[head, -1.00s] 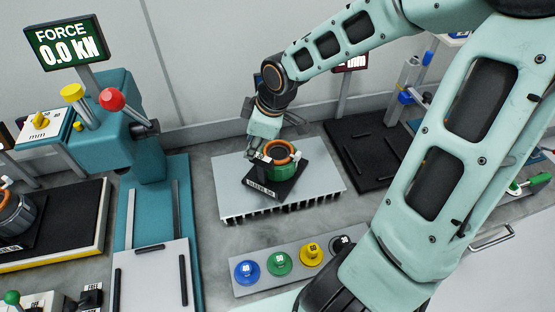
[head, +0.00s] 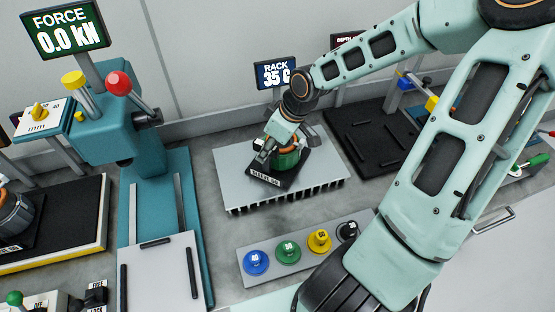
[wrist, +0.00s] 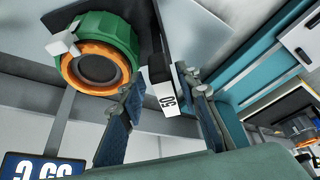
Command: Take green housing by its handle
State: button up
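The green housing (head: 287,160) has an orange ring around its bore and stands on a black base plate (head: 277,180) on the grey rack (head: 330,180). In the wrist view the housing (wrist: 110,30) is at upper left, beside my fingers.
Blue, green, yellow and black knobs (head: 288,251) stand on a panel in front of the rack. A teal press (head: 115,125) is at left, with another housing (head: 14,213) beyond it. A black tray (head: 370,140) lies right of the rack. My arm crosses the right side.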

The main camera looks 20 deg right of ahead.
jog(key=shift+s+b+x, duration=0.2)
jog(key=shift+b+x, duration=0.5)
jog(key=shift+x, duration=2.25)
jog(key=shift+a, duration=0.15)
grip_shut()
jog(key=shift+w, duration=0.1)
